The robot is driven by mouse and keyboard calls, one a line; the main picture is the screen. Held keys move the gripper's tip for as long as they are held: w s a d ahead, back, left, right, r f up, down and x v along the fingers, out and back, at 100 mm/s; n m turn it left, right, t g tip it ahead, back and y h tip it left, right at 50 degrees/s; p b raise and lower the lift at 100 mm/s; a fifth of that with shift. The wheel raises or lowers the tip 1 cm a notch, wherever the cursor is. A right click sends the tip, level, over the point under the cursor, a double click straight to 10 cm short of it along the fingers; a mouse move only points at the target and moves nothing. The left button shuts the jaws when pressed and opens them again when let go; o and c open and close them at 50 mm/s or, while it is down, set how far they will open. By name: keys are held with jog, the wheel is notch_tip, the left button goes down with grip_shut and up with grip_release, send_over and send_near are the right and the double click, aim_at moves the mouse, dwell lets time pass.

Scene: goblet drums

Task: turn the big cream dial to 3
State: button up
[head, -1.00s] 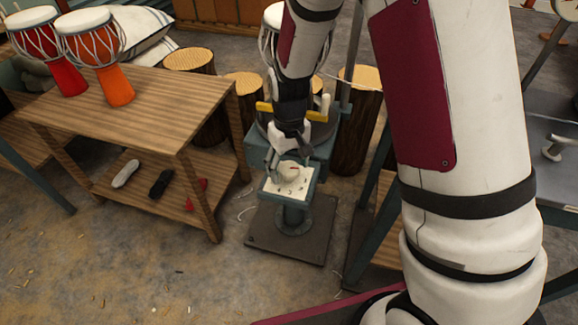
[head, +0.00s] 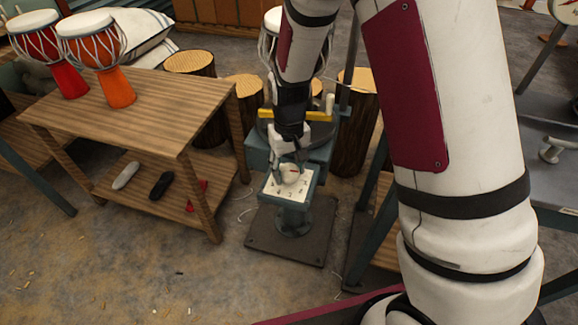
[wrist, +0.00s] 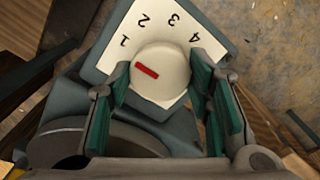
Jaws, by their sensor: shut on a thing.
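The big cream dial (wrist: 165,62) sits on a white plate (wrist: 113,60) with the numbers 1 to 4 in an arc. In the wrist view, its red mark lies left of centre, its outer end pointing left and slightly up, a little to the outer side of the 1. In the head view, the dial (head: 290,174) and plate (head: 272,190) top a blue-grey pedestal. My gripper (wrist: 158,70) is shut on the dial, one teal-padded finger at each side. My gripper (head: 290,164) comes down from above in the head view, partly covering the dial's far side.
A wooden table (head: 150,110) with goblet drums (head: 112,75) stands left; its lower shelf holds small white, black and red items. Log stumps (head: 357,125) stand behind the pedestal. A dark bench (head: 560,165) is at the right. Bare floor lies front left.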

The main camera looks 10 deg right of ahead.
aim_at(289, 170)
jog(key=m+p, duration=0.3)
jog(key=m, duration=0.4)
jog(key=shift+p, duration=0.3)
jog(key=m+p, duration=0.2)
jog(key=m, duration=0.2)
jog(key=shift+m+p, duration=0.95)
jog(key=shift+m, duration=0.75)
jog(key=o, duration=1.1)
jog(key=shift+o, duration=0.2)
notch_tip(289, 170, up, 12)
